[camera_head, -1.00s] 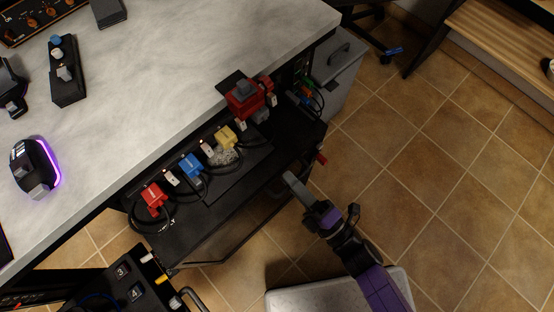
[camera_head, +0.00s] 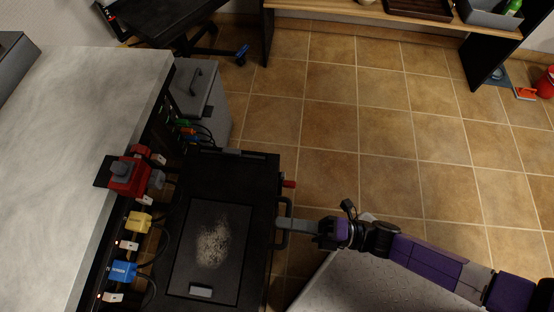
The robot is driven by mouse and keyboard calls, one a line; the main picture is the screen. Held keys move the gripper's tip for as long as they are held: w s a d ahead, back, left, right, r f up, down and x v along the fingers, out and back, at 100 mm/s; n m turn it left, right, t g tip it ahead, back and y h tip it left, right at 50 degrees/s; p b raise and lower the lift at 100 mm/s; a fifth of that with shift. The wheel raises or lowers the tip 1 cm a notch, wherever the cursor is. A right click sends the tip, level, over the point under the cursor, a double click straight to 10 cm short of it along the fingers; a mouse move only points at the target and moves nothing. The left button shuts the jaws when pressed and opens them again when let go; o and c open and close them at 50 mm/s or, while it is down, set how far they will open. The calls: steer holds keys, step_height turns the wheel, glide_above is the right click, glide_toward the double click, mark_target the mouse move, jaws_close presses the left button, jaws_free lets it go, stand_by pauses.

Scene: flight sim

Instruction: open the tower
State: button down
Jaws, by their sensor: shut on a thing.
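The black tower (camera_head: 258,177) stands beside the desk's right edge, seen from above. Its top has a recessed dark panel with a pale speckled, dusty-looking patch (camera_head: 212,244). A dark bar handle (camera_head: 284,238) sticks out from its right side. My gripper (camera_head: 288,224) comes in from the right and is shut on this handle. The purple arm stretches from the lower right. The tower's front face is hidden by the steep view, so I cannot tell how far any door stands open.
The grey desk (camera_head: 60,150) fills the left. Its edge carries a red switch box (camera_head: 128,177), a yellow plug (camera_head: 139,221) and a blue plug (camera_head: 122,271) with cables. A grey bin (camera_head: 197,90) stands behind the tower. Tiled floor (camera_head: 380,130) is clear to the right.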

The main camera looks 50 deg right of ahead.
steer(key=shift+s+d+f, duration=0.1)
steer(key=shift+s, duration=0.1)
steer(key=c, duration=1.5)
jaws_free()
steer(key=shift+o, duration=0.2)
steer(key=v, duration=0.7)
steer(key=shift+s+d, duration=0.25)
steer(key=shift+s, duration=0.05)
